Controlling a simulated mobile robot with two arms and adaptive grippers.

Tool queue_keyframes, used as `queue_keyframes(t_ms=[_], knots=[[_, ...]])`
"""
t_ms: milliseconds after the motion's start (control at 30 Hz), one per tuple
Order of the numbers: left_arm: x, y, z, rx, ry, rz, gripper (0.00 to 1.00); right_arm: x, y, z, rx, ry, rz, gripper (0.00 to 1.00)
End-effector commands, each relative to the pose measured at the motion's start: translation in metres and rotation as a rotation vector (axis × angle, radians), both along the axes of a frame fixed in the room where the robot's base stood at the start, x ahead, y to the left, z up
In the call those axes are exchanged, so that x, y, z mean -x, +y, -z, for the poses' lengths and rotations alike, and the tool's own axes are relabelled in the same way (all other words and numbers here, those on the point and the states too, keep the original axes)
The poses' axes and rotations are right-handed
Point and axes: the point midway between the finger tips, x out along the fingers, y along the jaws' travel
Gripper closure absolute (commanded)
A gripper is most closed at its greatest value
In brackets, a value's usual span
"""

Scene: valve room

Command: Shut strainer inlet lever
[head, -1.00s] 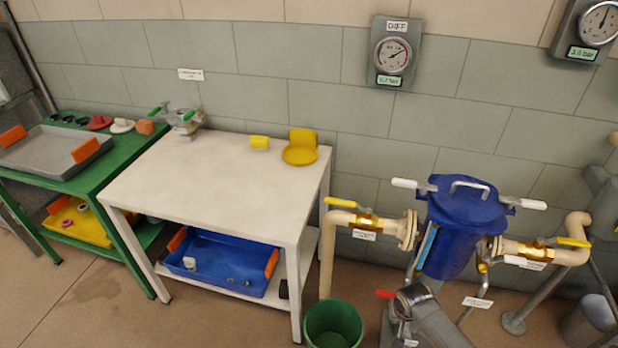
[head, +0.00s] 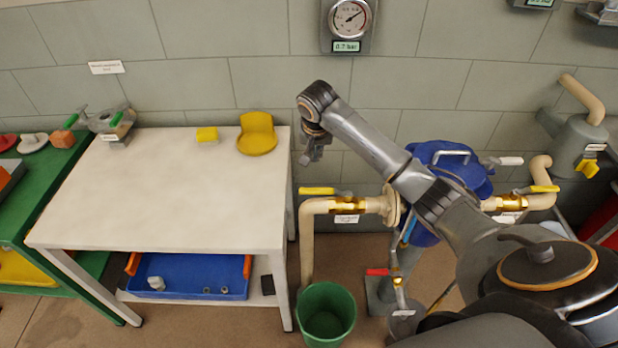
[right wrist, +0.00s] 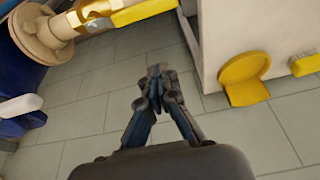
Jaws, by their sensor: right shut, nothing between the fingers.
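The blue strainer (head: 450,165) stands at right, partly hidden by my right arm. On the cream pipe at its left is a brass valve (head: 347,205) with a yellow lever (head: 320,191); the lever lies along the pipe. In the right wrist view this lever (right wrist: 142,12) shows at the top edge. Another yellow lever (head: 545,189) sits on the pipe at the strainer's right. The labels are too small to read. My right gripper (head: 312,158) is shut and empty, above and apart from the left lever; its fingertips (right wrist: 157,72) meet in the wrist view. My left gripper is out of view.
A white table (head: 170,190) with a yellow block (head: 207,135) and a yellow curved part (head: 257,138) stands left of the pipe. A green bucket (head: 326,315) is below the pipe. A gauge (head: 348,18) hangs on the wall above. A red lever (head: 378,272) sits low down.

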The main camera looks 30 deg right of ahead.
Motion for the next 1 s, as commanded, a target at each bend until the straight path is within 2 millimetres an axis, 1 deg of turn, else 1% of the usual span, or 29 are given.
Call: queue_keyframes(t_ms=[200,333,467,700,833,867,900,1000], knots=[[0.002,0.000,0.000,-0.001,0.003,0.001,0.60,0.000,0.000,0.002,0.000,0.001,-0.001,1.00],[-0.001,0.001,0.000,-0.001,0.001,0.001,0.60,-0.003,-0.001,0.011,-0.001,0.002,-0.001,1.00],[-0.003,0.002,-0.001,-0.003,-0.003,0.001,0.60,-0.008,-0.005,0.031,0.000,0.005,0.000,1.00],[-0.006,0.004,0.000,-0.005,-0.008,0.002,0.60,-0.021,-0.013,0.075,0.000,0.002,-0.001,1.00],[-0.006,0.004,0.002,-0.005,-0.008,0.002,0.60,-0.027,-0.016,0.095,-0.001,0.003,0.000,1.00],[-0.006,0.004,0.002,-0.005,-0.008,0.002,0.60,-0.028,-0.017,0.099,0.000,0.002,-0.001,1.00],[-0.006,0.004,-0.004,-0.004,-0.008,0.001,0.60,-0.023,-0.014,0.094,0.000,0.000,-0.004,1.00],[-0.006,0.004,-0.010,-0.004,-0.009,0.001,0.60,-0.012,-0.008,0.093,0.001,0.001,-0.005,1.00]])
